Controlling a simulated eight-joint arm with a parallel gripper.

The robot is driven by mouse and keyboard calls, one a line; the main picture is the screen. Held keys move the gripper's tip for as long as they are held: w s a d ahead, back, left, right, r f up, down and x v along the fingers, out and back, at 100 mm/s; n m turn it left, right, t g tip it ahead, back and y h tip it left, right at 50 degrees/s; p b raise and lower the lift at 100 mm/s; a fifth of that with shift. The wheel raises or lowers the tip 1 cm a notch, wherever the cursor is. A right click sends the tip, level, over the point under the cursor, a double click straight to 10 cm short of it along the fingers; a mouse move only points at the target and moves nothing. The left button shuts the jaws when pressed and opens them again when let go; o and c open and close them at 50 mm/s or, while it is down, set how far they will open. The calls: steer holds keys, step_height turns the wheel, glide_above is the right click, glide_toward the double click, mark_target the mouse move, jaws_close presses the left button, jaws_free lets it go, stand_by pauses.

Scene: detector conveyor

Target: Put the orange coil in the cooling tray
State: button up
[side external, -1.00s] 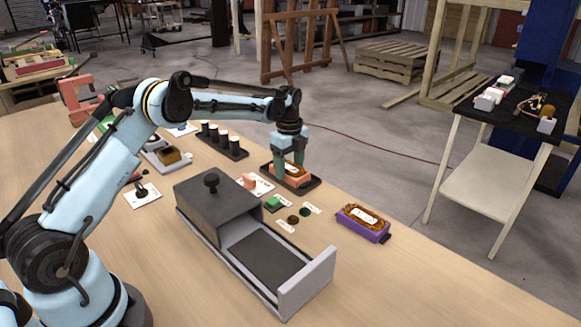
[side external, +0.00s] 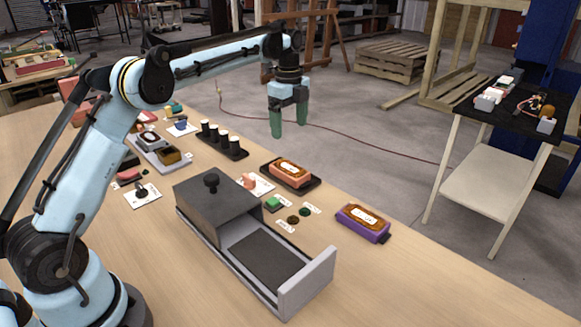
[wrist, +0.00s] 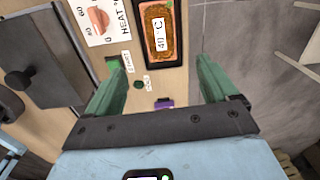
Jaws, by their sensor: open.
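The orange coil (side external: 290,169), a salmon-orange block with a brown wound top and a white label, lies flat in a shallow black tray (side external: 306,190), which I take to be the cooling tray. In the wrist view the coil (wrist: 151,45) reads 40 C and sits inside the tray's rim (wrist: 142,62). My gripper (side external: 289,128) is raised above and apart from the coil, fingers pointing down. It is open and empty; the wrist view shows a wide gap between its fingers (wrist: 163,75).
A purple holder (side external: 362,228) with a similar coil sits nearer the table's right edge. A grey box with an open drawer (side external: 313,284) stands in front. A rack of black cylinders (side external: 222,142), a green button (side external: 275,203) and label cards are close by.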

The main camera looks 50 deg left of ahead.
steer(key=s+d+r+n+t, duration=0.2)
steer(key=s+d+r+n, duration=0.2)
steer(key=s+r+n, duration=0.1)
steer(key=s+d+f+n+t, duration=0.2)
steer(key=s+n, duration=0.4)
steer(key=s, duration=0.4)
steer(key=s+d+f+n+t, duration=0.3)
steer(key=s+d+n, duration=0.2)
steer(key=s, duration=0.4)
steer(key=shift+s+f+n, duration=0.35)
steer(key=shift+f+n, duration=0.05)
steer(key=shift+n, duration=0.3)
